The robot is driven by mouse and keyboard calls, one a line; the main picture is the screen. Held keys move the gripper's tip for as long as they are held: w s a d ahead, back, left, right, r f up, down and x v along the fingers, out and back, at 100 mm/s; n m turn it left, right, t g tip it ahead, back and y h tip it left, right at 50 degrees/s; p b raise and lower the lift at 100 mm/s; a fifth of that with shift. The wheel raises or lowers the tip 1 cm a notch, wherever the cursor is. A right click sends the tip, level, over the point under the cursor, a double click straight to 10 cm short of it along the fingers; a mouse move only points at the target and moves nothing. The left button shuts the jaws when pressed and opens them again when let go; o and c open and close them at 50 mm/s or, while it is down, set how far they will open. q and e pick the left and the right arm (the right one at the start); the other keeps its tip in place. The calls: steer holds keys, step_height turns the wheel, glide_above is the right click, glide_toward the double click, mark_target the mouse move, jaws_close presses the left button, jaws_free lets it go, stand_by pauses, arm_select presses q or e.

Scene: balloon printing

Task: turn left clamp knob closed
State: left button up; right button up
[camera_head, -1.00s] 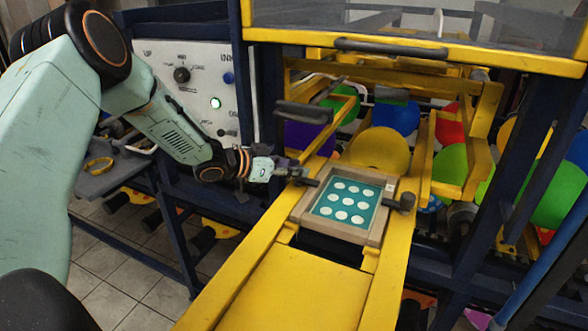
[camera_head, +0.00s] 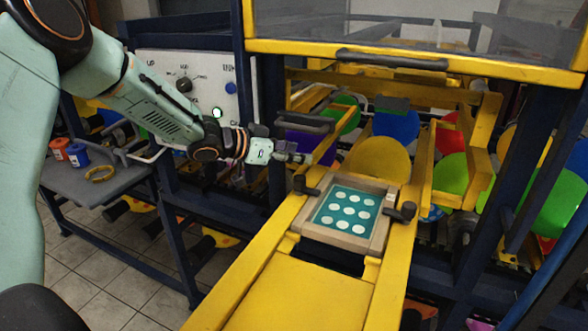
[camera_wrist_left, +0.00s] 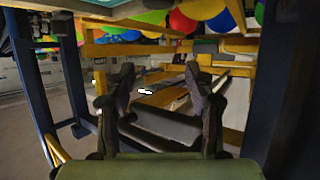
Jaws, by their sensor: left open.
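The left clamp knob (camera_head: 304,185) is black and sits on the yellow rail at the left edge of the wooden printing frame (camera_head: 312,228). The frame holds a teal screen with several white dots. The right clamp knob (camera_head: 403,212) is on the frame's other side. My left gripper (camera_head: 303,158) is above the left knob and apart from it, with nothing held. In the left wrist view its two dark fingers (camera_wrist_left: 162,82) stand apart. A dark grey bar shows low between them, and I cannot tell which part it is. My right gripper is not in view.
A black handle (camera_head: 305,122) is just above my left gripper. A white control panel (camera_head: 165,72) stands behind my left arm. A grey side table (camera_head: 95,182) holds a yellow ring and small cups. Balloons, such as a yellow one (camera_head: 378,158), lie behind the frame.

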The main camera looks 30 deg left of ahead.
arm_select(q)
steer(key=shift+w+r, duration=0.1)
steer(key=shift+r, duration=1.3)
